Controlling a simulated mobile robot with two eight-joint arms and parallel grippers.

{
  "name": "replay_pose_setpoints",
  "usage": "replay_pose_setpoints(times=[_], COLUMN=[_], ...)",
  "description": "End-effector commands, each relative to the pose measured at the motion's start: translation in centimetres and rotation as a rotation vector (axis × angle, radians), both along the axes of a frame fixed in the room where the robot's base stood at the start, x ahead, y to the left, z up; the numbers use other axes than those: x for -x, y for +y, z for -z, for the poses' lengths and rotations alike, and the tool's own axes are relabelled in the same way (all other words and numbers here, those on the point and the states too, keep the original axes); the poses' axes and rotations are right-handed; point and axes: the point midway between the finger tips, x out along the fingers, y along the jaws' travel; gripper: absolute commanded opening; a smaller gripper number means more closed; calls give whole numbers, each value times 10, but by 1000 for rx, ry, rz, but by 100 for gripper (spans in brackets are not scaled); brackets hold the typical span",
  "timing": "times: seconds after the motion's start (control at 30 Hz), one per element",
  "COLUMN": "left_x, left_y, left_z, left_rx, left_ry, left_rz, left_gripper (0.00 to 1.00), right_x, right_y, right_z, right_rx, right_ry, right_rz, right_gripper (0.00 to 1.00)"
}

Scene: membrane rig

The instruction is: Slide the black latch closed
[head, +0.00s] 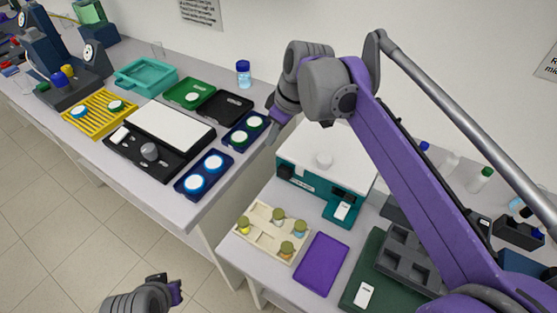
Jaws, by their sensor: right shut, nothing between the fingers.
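A black rig (178,162) with a white plate (172,123) and a grey knob (149,152) lies on the left bench. I cannot make out a separate black latch for certain at this size. My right gripper (275,135) points down near the bench's right edge, to the right of the rig and beside a blue tray. Its fingers are shut and empty. My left gripper (176,290) is low at the bottom of the view, over the floor and away from both benches. I cannot tell how its fingers stand.
Blue trays with white-topped round dishes (205,174) stand near the rig. A yellow rack (98,113), a teal tray (145,76) and a green-and-black case (208,98) surround it. A teal box with a white lid (335,150) stands on the right bench. A gap separates the benches.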

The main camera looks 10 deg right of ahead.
Motion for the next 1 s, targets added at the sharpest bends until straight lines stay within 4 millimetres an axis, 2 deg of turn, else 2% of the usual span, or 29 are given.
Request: replay_pose_setpoints(times=[0.23,0.37,0.47,0.83,1.0], left_x=[0,0,1,2,1], left_y=[0,0,0,0,0], left_z=[0,1,3,8,5], left_rx=[0,0,0,0,0], left_ry=[0,0,1,4,2], left_rz=[0,0,0,0,0], left_gripper=[0,0,0,0,0], right_x=[0,-2,-6,-24,-5], right_y=[0,2,6,24,4], right_z=[1,9,24,97,94], right_rx=[0,0,0,1,1], right_ry=[0,0,0,-1,-1], right_rz=[1,0,0,0,3], right_gripper=[0,0,0,0,0])
